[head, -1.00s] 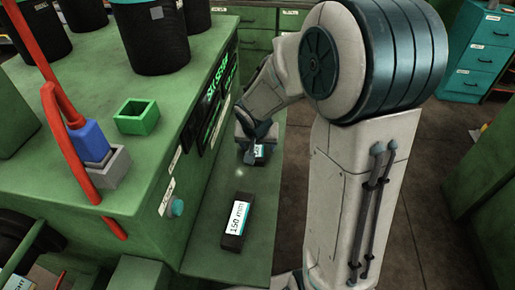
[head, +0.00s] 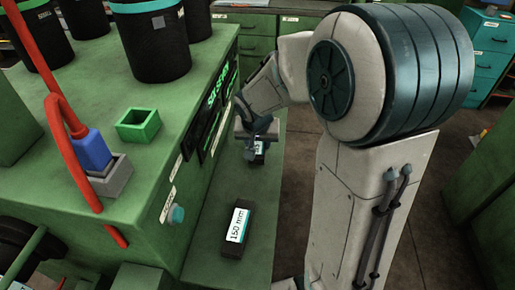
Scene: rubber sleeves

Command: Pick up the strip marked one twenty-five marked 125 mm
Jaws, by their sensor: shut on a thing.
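My gripper (head: 257,141) is at the far part of the green ledge (head: 206,246), shut on a small dark strip (head: 259,149) with a white and teal label. The label is mostly hidden by the fingers, so I cannot read its marking. I cannot tell whether the strip is clear of the ledge. A second black strip (head: 236,229), labelled 150 mm, lies on the ledge nearer to me, apart from my gripper.
A green machine (head: 75,80) with a lit display (head: 218,86) rises left of the ledge. On it stand a small open green box (head: 138,124), a blue plug (head: 92,148) with a red cable, and black cylinders (head: 153,45). Bare ledge separates the two strips.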

